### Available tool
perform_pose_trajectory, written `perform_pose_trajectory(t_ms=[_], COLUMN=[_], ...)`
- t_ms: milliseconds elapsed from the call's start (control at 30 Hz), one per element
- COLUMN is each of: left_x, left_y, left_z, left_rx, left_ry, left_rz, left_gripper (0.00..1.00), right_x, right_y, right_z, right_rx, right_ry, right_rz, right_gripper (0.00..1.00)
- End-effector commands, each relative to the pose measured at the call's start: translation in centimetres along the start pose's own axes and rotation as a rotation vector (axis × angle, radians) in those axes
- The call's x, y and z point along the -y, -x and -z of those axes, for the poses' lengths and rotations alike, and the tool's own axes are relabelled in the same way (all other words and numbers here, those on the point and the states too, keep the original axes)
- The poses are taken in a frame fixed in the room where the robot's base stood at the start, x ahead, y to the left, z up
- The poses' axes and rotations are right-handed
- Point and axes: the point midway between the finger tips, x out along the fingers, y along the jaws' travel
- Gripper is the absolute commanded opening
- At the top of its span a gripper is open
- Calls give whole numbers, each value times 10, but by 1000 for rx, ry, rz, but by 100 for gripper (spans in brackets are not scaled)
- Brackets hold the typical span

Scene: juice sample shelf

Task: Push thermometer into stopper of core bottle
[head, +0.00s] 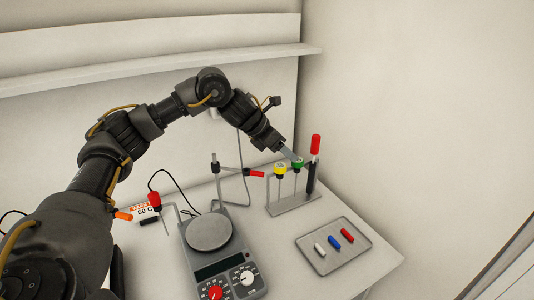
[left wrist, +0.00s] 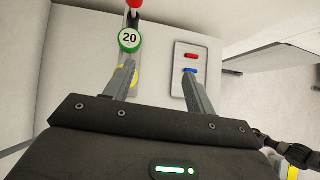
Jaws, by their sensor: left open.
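A rack (head: 292,205) at the table's right holds upright a yellow-headed thermometer (head: 280,168), a green-headed thermometer (head: 298,164) and a dark stick with a red top (head: 315,145). My left gripper (head: 291,155) is beside the heads, close to the green one. In the left wrist view its jaws (left wrist: 160,68) are apart with nothing between them. The green head, marked 20 (left wrist: 130,40), lies just beyond the left finger's tip; the yellow head (left wrist: 133,78) is partly hidden behind that finger. I cannot make out the core bottle or its stopper. My right gripper is out of view.
A hotplate (head: 209,231) with a clamp stand (head: 216,175) stands left of the rack. A grey tray (head: 350,258) holds small white, blue and red pieces. A 60 C sign (head: 145,210) is at the left. A wall shelf (head: 150,66) runs behind the arm.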

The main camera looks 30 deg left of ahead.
Motion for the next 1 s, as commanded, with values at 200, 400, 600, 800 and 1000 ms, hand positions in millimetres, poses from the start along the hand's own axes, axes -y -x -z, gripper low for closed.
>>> perform_pose_trajectory(t_ms=[200, 400, 600, 800, 1000], left_x=[-31, -37, -38, -40, -43], left_y=[7, 9, -4, -33, -58], left_z=[39, 47, 50, 54, 56], left_rx=[-101, -122, -122, -121, -121], left_ry=[5, 5, 5, 6, 6], left_rz=[-103, -122, -121, -119, -119], left_gripper=[55, 55, 55, 55, 55], right_x=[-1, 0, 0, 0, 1], right_y=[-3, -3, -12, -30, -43], right_z=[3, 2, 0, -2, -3], right_rx=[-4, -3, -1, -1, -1], right_ry=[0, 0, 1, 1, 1], right_rz=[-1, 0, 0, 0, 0], right_gripper=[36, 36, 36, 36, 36])
